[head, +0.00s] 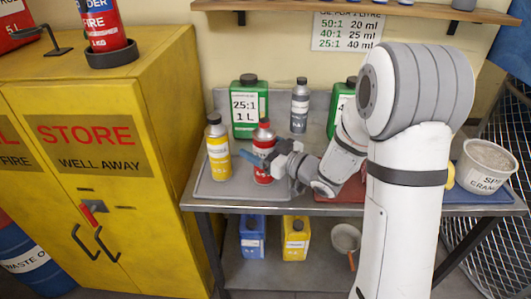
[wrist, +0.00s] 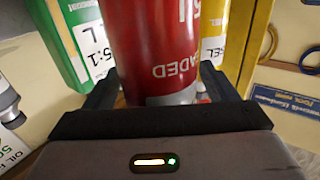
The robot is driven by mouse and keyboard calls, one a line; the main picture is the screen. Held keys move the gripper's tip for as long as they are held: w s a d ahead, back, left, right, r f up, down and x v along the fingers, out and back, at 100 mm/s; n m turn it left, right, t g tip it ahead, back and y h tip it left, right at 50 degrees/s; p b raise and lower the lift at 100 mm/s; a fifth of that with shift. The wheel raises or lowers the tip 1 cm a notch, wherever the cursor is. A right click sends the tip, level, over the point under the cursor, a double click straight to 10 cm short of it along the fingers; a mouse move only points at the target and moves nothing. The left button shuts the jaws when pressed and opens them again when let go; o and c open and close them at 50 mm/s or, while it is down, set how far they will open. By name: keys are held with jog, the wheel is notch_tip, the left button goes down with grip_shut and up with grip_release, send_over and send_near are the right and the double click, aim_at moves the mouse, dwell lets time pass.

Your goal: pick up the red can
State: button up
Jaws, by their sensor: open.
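In the wrist view the red can (wrist: 155,50) fills the middle, between the two dark fingers. My gripper (head: 262,160) reaches in from the right at the can's lower half. In the wrist view my gripper (wrist: 162,92) is open with a finger on each side of the can. I cannot tell whether either finger touches it.
A yellow bottle (head: 218,148) stands close left of the can. A green container (head: 248,107) and a grey bottle (head: 299,105) stand behind. A white bucket (head: 487,167) is at the right. A yellow cabinet (head: 150,110) borders the table's left side.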

jog(key=shift+w+a, duration=0.1)
jog(key=shift+a, duration=0.1)
jog(key=shift+c, duration=0.5)
jog(key=c, duration=1)
